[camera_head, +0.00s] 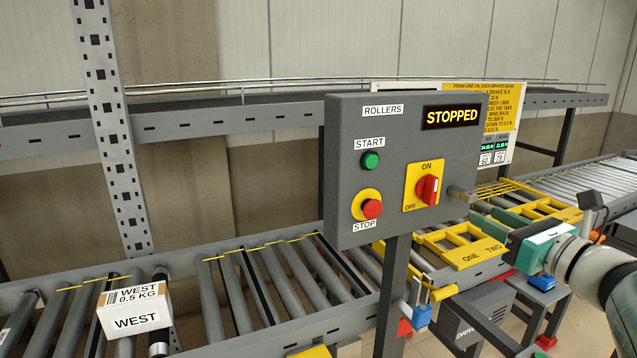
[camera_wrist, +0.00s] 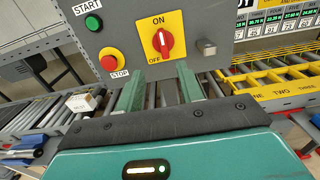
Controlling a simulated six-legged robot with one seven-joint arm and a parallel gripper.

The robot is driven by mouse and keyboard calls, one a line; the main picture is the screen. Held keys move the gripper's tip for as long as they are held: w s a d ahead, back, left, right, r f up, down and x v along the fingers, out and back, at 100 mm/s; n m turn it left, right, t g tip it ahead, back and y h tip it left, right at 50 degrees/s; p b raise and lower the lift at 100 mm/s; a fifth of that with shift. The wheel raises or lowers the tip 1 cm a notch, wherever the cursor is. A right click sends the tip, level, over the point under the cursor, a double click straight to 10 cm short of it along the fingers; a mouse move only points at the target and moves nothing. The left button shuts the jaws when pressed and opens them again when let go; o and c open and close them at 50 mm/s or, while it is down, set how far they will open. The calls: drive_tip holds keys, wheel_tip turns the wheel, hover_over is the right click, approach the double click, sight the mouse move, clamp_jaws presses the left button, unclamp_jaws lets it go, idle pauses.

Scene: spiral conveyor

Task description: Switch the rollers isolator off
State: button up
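The rollers isolator (camera_head: 428,190) is a red rotary handle on a yellow plate marked ON at the top and OFF at the lower left. It sits on the grey ROLLERS panel (camera_head: 350,220). In the wrist view the handle (camera_wrist: 165,43) stands about upright, toward ON. My gripper (camera_wrist: 160,80) is open and empty, its two green fingers apart below the isolator and not touching it. In the head view my gripper (camera_head: 492,217) is to the right of the panel.
A green START button (camera_head: 370,160) and red STOP button (camera_head: 372,208) are left of the isolator. The display (camera_head: 452,115) reads STOPPED. A small metal block (camera_wrist: 207,47) protrudes right of the isolator. A WEST box (camera_head: 134,310) lies on the rollers.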

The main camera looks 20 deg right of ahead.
sight(435, 190)
drive_tip(key=w, duration=1.3)
drive_tip(key=shift+w+f, duration=0.1)
drive_tip(key=shift+w, duration=0.2)
clamp_jaws()
